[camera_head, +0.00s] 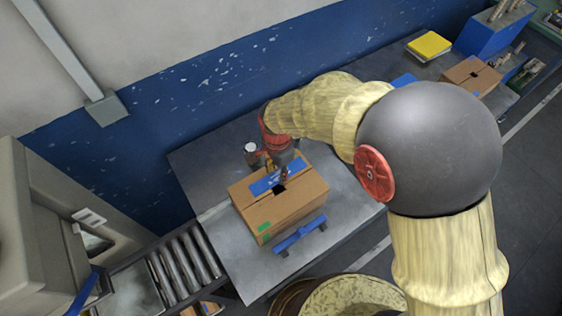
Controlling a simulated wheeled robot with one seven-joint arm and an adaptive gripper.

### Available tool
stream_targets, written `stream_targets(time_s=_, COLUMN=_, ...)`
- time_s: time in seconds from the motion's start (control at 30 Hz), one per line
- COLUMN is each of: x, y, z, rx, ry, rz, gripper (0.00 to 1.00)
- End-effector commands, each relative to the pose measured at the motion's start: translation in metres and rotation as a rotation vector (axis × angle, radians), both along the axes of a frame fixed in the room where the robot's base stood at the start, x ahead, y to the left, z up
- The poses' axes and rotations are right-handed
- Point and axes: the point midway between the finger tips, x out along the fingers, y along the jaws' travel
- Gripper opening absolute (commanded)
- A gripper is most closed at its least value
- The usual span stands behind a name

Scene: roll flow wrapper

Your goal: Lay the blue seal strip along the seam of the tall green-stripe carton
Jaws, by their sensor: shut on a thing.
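The green-stripe carton (290,208) is a brown box standing on the grey metal table, with green marks on its near left side. A dark patch shows in the middle of its top. The blue seal strip (262,186) shows over the carton's top, roughly parallel to its long edge and towards the back side of the dark patch. My gripper (284,174) is over the carton top, shut on the strip near its middle. The fingers partly hide the strip. I cannot tell whether the strip touches the carton.
A blue bracket-like stand (300,235) is on the table in front of the carton. A metal canister (251,152) stands behind it. A roller conveyor (185,262) is at lower left. Another carton (470,76), a yellow item (429,45) and blue bins (490,36) are at upper right.

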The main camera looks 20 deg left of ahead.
Motion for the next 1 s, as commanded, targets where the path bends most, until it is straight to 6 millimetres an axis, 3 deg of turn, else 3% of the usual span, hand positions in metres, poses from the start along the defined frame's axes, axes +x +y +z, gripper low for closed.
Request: stream_targets(time_s=1.0, x=0.000, y=0.000, z=-0.080, rx=-0.001, ry=0.001, rz=0.000, gripper=0.22)
